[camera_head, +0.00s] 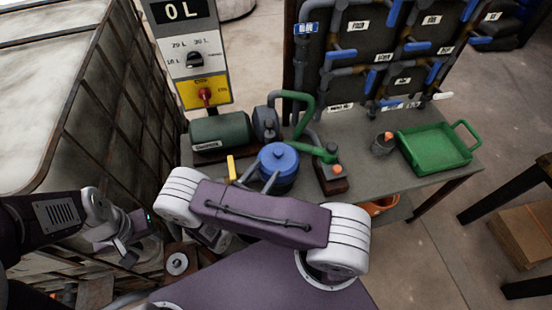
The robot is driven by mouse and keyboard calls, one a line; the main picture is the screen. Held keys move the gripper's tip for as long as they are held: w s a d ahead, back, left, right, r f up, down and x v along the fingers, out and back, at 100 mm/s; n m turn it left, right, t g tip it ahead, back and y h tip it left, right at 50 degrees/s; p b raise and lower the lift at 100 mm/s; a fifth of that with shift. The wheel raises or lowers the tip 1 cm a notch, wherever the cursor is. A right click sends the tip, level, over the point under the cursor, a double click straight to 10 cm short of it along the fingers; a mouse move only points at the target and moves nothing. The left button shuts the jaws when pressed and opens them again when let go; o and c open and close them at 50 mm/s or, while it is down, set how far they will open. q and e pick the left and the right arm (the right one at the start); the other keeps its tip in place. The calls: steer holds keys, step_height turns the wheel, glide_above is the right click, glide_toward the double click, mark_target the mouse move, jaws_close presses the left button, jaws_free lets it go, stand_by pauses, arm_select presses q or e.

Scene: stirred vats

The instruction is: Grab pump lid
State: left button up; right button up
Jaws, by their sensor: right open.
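The blue round pump lid (278,158), with a small knob on top, sits on the blue pump body (283,184) on the bench. My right arm folds across the front of it. Two grey fingertips of my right gripper (260,178) show apart at the lid's lower left edge, and no hold on the lid shows. The rest of this gripper is hidden behind my purple arm link. My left gripper (128,238) is at the far left beside the caged tank, well away from the lid. Its jaw gap is unclear.
A green motor (222,133) stands left of the pump, and green piping (304,118) rises behind it. A yellow handle (231,168) is near the fingertips. A green tray (433,148) and a dark cup (382,147) are at right.

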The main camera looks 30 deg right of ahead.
mark_target(276, 157)
steer(key=x, duration=0.2)
steer(key=shift+w+d+r+p, duration=0.1)
steer(key=shift+w+d+p, duration=0.15)
steer(key=shift+w+p, duration=0.05)
steer(key=shift+w+d, duration=0.1)
steer(key=shift+d, duration=0.25)
steer(key=p+x, duration=0.1)
steer(key=x, duration=0.4)
steer(key=shift+p, duration=0.3)
steer(key=shift+d, duration=0.1)
steer(key=shift+c, duration=0.8)
jaws_close()
